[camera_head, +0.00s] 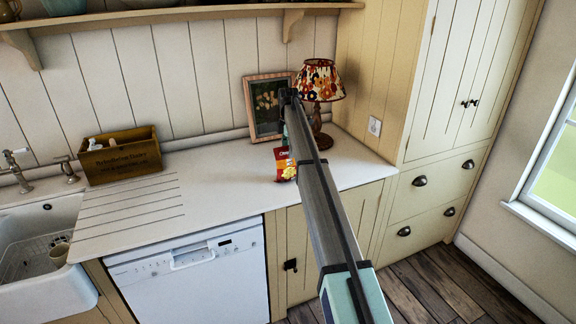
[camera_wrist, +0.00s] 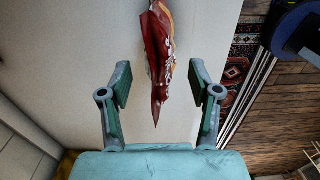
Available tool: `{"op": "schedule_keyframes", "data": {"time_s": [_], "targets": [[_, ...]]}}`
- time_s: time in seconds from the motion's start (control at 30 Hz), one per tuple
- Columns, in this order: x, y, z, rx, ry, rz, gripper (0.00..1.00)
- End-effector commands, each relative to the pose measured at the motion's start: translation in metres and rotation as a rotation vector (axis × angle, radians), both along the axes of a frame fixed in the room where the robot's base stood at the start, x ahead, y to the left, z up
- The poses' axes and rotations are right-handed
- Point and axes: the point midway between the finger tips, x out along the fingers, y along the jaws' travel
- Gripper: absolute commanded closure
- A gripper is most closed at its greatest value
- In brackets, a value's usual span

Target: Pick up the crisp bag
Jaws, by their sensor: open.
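The crisp bag (camera_head: 285,165), red with a yellow lower part, stands on the white worktop (camera_head: 225,190) just left of my arm in the head view. In the wrist view the bag (camera_wrist: 157,55) shows edge-on, narrow and red. Its lower end reaches between the fingers of my gripper (camera_wrist: 158,78). The fingers are spread, with a visible gap on either side of the bag, and they hold nothing. In the head view my arm hides most of the gripper and the worktop behind it.
A lamp (camera_head: 318,82) with a floral shade and a framed picture (camera_head: 266,108) stand behind the bag. A wooden box (camera_head: 122,158) and a sink (camera_head: 45,255) are at left. Bare worktop lies left of the bag. A tall cupboard (camera_head: 470,80) is at right.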

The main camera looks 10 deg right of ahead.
Motion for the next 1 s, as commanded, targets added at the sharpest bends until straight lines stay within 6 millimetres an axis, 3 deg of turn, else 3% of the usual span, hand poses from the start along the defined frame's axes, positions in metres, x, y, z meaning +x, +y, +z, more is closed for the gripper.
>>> {"op": "schedule_keyframes", "data": {"time_s": [0.2,0.43,0.47,0.5,0.63,1.0], "targets": [[-0.002,0.001,-0.026,0.000,0.002,-0.001,0.38],[-0.001,0.001,-0.029,0.001,0.001,-0.001,0.38],[-0.001,0.001,-0.030,0.001,0.001,-0.001,0.41],[-0.001,0.001,-0.029,0.001,0.001,-0.001,0.53],[-0.001,0.001,-0.029,0.001,0.001,-0.001,0.79],[-0.001,0.001,-0.029,0.001,0.001,-0.001,0.80]]}}
